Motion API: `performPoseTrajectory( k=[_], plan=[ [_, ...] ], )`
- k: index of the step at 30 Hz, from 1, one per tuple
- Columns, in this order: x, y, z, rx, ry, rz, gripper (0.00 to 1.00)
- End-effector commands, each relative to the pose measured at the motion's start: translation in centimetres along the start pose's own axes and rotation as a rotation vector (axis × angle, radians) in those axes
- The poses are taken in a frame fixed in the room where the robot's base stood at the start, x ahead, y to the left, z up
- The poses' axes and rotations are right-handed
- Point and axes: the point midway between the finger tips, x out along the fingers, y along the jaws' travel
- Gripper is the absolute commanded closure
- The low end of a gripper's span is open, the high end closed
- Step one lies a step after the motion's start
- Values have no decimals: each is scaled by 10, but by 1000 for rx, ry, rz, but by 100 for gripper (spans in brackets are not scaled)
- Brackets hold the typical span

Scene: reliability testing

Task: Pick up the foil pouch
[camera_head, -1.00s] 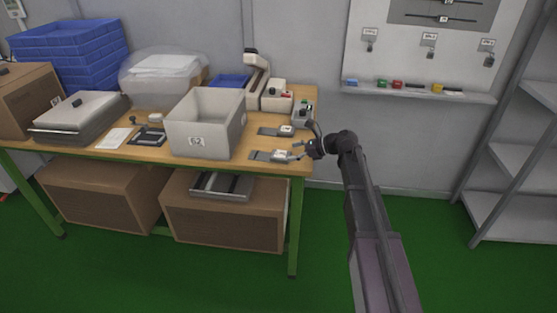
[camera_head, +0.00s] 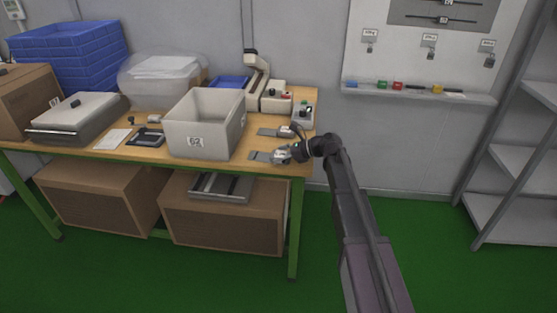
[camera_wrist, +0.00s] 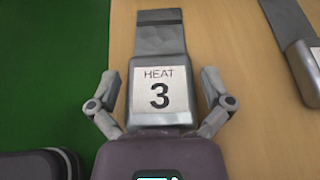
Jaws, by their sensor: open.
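In the wrist view a grey foil pouch (camera_wrist: 160,45) with a white label reading "HEAT 3" lies on the wooden table between the fingers of my gripper (camera_wrist: 160,78). The fingers are open, one on each side, with a gap to the pouch. In the head view my gripper (camera_head: 284,155) is over the right end of this pouch (camera_head: 259,156), near the table's front right corner. A second grey pouch (camera_wrist: 290,28) with a white label lies apart at the right in the wrist view. It also shows farther back in the head view (camera_head: 267,132).
A grey open bin (camera_head: 207,125) stands left of the pouches. A microscope-like device (camera_head: 256,75) and small control boxes (camera_head: 276,100) stand behind. The table's right edge is close to my gripper, with green floor beyond.

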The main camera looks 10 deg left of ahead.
Motion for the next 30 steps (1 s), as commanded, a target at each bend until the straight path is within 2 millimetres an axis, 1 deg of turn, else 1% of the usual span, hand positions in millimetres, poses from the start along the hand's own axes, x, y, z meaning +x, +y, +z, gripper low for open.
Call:
performPoseTrajectory(
  k=[2, 17, 18, 20, 21, 24, 30],
  plan=[
    [2, 0, 0, 0, 0, 0, 0],
    [2, 0, 0, 0, 0, 0, 0],
    [2, 0, 0, 0, 0, 0, 6],
    [2, 0, 0, 0, 0, 0, 24],
    [2, 0, 0, 0, 0, 0, 36],
    [2, 0, 0, 0, 0, 0, 62],
    [2, 0, 0, 0, 0, 0, 62]
  ],
)
